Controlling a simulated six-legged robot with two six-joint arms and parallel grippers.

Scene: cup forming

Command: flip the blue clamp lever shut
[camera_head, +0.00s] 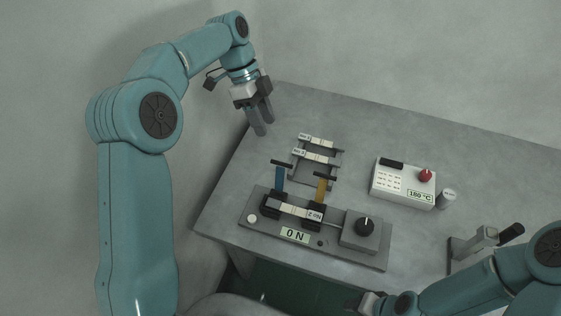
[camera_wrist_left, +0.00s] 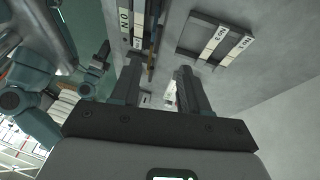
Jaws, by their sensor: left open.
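The blue clamp lever (camera_head: 279,178) stands up at the left end of the grey test fixture (camera_head: 258,226), with a dark crossbar on top. A yellow lever (camera_head: 321,190) also stands up at the strip's right end. A pale strip marked No 2 (camera_head: 296,210) lies across the two dark clamps. My left gripper (camera_head: 262,128) is open and empty, apart from the lever, above and to its left, near the table's back left edge. Its spread fingers also show in the left wrist view (camera_wrist_left: 158,90). My right gripper (camera_head: 368,303) is partly cut off at the bottom edge.
A rack (camera_head: 297,177) with strips No 1 and No 3 lies behind the fixture. A black knob (camera_head: 366,226) is on the fixture's right. A white box (camera_head: 403,184) with a red knob stands farther right, beside a small grey cylinder (camera_head: 446,198).

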